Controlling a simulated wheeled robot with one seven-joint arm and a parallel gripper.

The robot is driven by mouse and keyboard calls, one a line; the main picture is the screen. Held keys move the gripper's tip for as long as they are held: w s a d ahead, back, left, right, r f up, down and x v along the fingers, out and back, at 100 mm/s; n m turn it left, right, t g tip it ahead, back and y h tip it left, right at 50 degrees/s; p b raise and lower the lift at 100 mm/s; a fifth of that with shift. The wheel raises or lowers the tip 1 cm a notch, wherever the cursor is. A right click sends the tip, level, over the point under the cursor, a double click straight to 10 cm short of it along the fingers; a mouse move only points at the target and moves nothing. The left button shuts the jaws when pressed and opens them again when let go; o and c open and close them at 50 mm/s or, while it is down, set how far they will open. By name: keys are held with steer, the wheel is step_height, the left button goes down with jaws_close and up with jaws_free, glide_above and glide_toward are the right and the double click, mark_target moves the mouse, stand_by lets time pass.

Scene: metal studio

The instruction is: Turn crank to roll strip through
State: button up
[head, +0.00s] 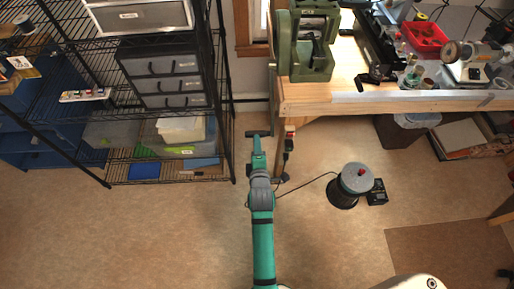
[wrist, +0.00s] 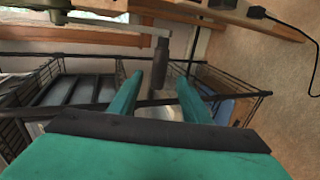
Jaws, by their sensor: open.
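The green rolling mill (head: 305,62) stands at the left end of the wooden workbench. Its crank handle (head: 249,134) is a dark grip below and left of the mill. In the wrist view the dark upright grip (wrist: 160,62) hangs from a grey crank arm (wrist: 100,33). My gripper (head: 257,143) is right at the handle, reaching up from below in the head view. Its two teal fingers (wrist: 158,80) are open, one on each side of the grip, with gaps visible. I cannot make out a strip in the rollers.
The workbench (head: 345,100) carries a red tray (head: 425,37) and several tools. A black wire shelf (head: 226,120) with grey drawers stands to the left of my arm. A round grey-topped canister (head: 356,179) and a black pedal-like box (head: 377,192) lie on the floor.

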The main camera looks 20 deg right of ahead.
steer(key=x, duration=0.8)
steer(key=shift+w+d+f, duration=0.1)
steer(key=shift+w+d, duration=0.05)
steer(key=shift+w, duration=0.25)
